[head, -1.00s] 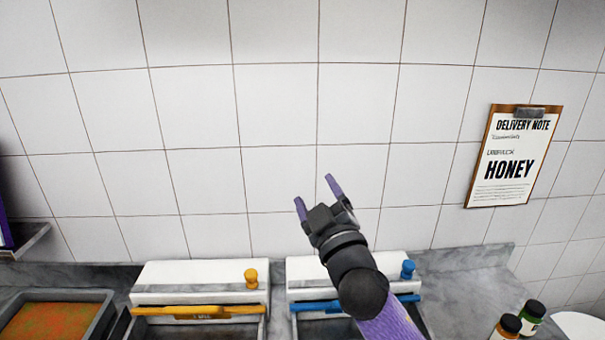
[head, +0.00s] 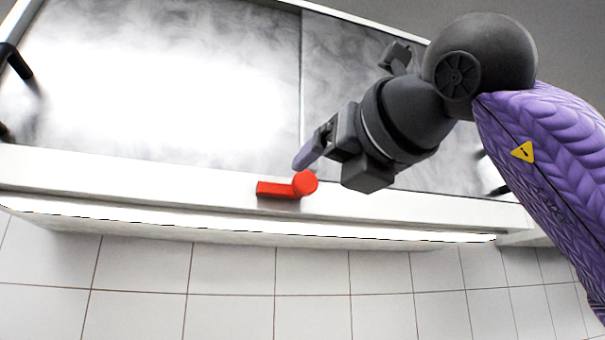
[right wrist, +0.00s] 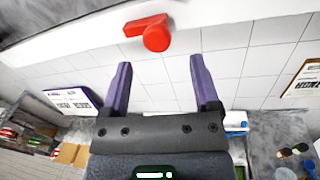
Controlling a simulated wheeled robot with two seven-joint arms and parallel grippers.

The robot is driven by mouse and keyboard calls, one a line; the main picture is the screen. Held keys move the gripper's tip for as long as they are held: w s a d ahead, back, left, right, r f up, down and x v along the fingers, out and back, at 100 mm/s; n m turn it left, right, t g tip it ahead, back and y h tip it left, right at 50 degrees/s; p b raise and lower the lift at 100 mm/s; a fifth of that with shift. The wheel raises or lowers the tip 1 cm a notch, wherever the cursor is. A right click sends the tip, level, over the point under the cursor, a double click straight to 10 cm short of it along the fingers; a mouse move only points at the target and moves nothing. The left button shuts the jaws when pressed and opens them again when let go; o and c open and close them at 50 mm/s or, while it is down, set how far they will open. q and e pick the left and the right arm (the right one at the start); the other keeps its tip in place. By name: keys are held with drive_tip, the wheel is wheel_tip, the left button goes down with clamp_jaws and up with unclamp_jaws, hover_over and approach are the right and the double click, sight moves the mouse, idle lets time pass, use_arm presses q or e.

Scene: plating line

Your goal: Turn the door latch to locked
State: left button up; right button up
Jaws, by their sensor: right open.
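The red door latch (head: 287,187) sits on the pale lower strip of the cabinet front in the head view. Its round knob is at the right and its lever points left, lying along the strip. It also shows in the right wrist view (right wrist: 148,32), just beyond the fingers, with the lever to the left. My right gripper (head: 308,155) is beside the knob in the head view; only one purple finger shows clearly. In the right wrist view the gripper (right wrist: 160,63) is open and empty, its two fingers apart below the latch. My left gripper is out of view.
Two grey cabinet doors (head: 150,85) meet at a seam above the latch, with dark handles (head: 16,62) at the outer side. White wall tiles (head: 230,290) lie below. The right wrist view shows a clipboard (right wrist: 303,82) at the right and a counter below.

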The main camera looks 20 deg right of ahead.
sight(308, 183)
drive_tip(key=w+p, duration=0.1)
drive_tip(key=w, duration=0.1)
drive_tip(key=w+a+p, duration=0.1)
drive_tip(key=w, duration=0.2)
drive_tip(key=shift+w+a+r, duration=0.1)
drive_tip(key=shift+a+r, duration=0.05)
drive_tip(key=shift+r, duration=0.05)
drive_tip(key=shift+w+f, duration=0.15)
drive_tip(key=shift+w, duration=0.25)
clamp_jaws()
